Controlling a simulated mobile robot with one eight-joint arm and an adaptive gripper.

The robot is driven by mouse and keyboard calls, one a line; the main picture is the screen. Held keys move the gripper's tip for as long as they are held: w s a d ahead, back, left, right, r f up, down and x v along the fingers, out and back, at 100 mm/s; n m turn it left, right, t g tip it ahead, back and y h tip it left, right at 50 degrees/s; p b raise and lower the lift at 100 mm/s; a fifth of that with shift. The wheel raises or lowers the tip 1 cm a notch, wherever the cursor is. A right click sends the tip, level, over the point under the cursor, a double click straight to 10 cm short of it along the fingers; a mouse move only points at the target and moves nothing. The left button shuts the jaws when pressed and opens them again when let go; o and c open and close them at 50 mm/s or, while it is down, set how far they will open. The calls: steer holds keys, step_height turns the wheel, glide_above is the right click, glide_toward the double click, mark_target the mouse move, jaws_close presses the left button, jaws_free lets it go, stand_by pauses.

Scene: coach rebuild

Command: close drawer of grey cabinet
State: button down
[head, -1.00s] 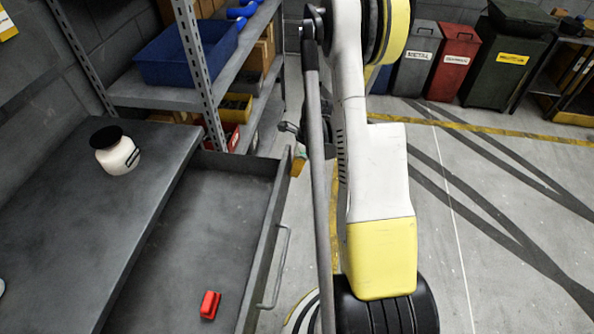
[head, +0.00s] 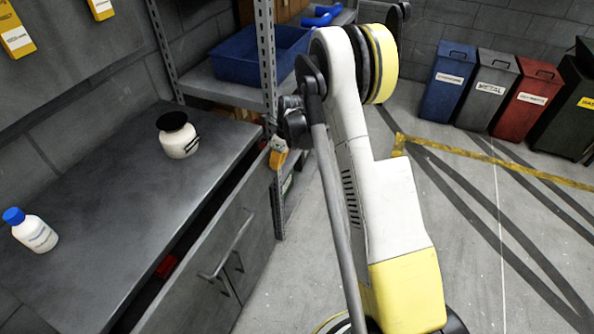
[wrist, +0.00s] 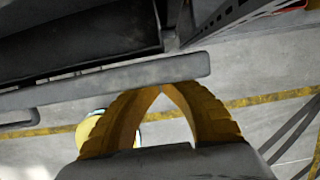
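The grey cabinet (head: 95,215) stands at the left with its drawer (head: 205,262) pulled out only a little. A narrow dark gap shows between cabinet top and drawer front, with part of a red object (head: 165,266) inside. A bar handle (head: 228,250) is on the drawer's front. My gripper (head: 279,156) is at the far end of the drawer front. In the wrist view, its orange fingers (wrist: 163,90) meet at the tips, empty, right at the drawer front's edge (wrist: 120,78). I cannot tell whether they press on it.
A white jar with a black lid (head: 178,136) and a white bottle with a blue cap (head: 34,232) stand on the cabinet top. A metal shelf with a blue bin (head: 255,55) stands behind. Several waste bins (head: 490,88) line the back wall. The floor at right is clear.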

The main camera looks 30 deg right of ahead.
steer(key=shift+w+a, duration=0.8)
steer(key=shift+w, duration=0.25)
steer(key=shift+w+a, duration=0.8)
steer(key=shift+w, duration=0.25)
steer(key=shift+s+d, duration=0.1)
steer(key=shift+d, duration=0.1)
steer(key=shift+s+d+f+b, duration=0.1)
steer(key=shift+s+d+b, duration=0.3)
steer(key=shift+s+d, duration=0.5)
steer(key=s+p+v, duration=0.1)
steer(key=p+v, duration=0.2)
steer(key=v, duration=0.7)
steer(key=shift+r+p, duration=0.2)
steer(key=shift+p, duration=0.15)
